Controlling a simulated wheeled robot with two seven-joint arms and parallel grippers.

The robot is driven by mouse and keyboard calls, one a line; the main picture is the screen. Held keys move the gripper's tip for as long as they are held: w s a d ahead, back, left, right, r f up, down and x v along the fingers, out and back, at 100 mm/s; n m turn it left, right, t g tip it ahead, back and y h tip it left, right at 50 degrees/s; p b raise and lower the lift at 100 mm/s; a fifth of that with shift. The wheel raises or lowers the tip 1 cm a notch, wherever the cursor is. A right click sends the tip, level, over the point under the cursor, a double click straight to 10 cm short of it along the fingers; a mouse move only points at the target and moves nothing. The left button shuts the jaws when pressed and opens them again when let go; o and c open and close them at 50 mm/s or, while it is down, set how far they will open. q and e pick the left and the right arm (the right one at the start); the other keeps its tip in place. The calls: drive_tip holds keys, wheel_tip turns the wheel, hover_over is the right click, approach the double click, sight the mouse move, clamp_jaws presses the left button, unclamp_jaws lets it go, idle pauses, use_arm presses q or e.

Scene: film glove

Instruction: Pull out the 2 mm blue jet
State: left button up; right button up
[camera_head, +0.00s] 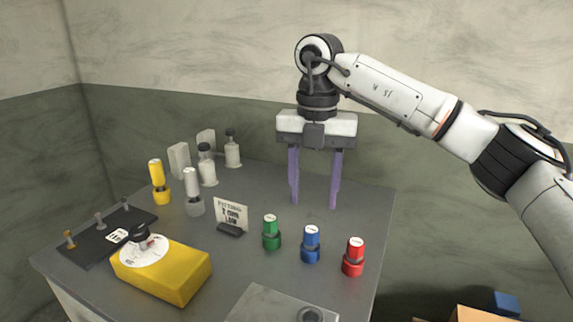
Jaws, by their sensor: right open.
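The blue jet (311,237) stands upright in a blue base (310,256) on the grey table, between the green and red ones. Its label is too small to read. My right gripper (314,205) is open and empty, its purple fingers pointing down. In the picture it hangs just above and behind the blue jet, apart from it. My left gripper is not in view.
A green jet (270,226) and a red jet (356,249) flank the blue one. A small sign (231,213), a yellow box with a dial (180,282), a black board (88,250), yellow (157,175) and white (192,182) jets and bottles (232,150) stand leftward. A grey plate (265,304) lies in front.

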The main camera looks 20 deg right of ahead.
sight(312, 229)
drive_tip(key=shift+w, duration=0.25)
drive_tip(key=f, duration=0.2)
drive_tip(key=shift+s+f, duration=0.4)
wheel_tip(312, 229, down, 6)
drive_tip(key=shift+f, duration=0.5)
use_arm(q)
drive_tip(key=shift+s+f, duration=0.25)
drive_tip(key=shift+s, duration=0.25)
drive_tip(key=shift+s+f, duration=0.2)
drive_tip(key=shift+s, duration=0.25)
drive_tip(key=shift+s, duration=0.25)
use_arm(e)
drive_tip(key=c, duration=1.1)
